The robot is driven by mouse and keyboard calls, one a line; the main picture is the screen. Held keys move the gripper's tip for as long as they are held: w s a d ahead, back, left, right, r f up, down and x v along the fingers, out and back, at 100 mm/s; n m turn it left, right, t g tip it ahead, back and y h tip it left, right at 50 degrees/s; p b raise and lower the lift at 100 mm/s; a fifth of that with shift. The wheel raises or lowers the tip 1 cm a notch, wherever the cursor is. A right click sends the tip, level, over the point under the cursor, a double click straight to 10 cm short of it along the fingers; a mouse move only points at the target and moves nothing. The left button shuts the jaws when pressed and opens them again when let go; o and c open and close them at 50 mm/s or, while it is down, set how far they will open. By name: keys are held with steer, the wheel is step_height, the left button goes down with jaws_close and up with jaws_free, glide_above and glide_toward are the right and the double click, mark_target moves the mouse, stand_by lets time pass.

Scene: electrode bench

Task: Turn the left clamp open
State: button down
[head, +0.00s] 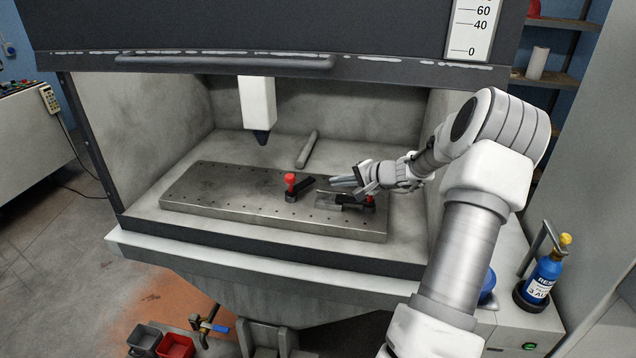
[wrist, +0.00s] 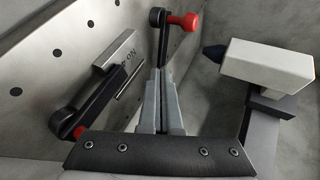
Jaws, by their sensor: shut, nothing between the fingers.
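The left clamp (head: 291,181) stands on the metal plate with a red knob and a black arm. In the wrist view the left clamp (wrist: 163,42) is straight ahead, its red knob pointing right. The right clamp (head: 370,201) is close below my gripper in the head view; in the wrist view this clamp (wrist: 75,103) lies at lower left, with a red end. My gripper (head: 334,182) reaches in from the right, above the plate. Its fingers (wrist: 160,75) are together and empty, their tips near the left clamp's black arm; contact cannot be told.
The perforated metal plate (head: 225,190) is bare on its left. A grey block (wrist: 117,62) with lettering lies beside the right clamp. A white head with a dark nozzle (head: 258,105) hangs above the plate. A grey rod (head: 307,149) lies behind. Hood walls enclose the sides.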

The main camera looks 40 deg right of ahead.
mark_target(308, 185)
steer(key=p+x, duration=0.2)
steer(key=x, duration=0.8)
steer(key=shift+a, duration=0.1)
steer(key=shift+y, duration=0.3)
steer(key=shift+w+b, duration=0.15)
steer(key=shift+b, duration=0.2)
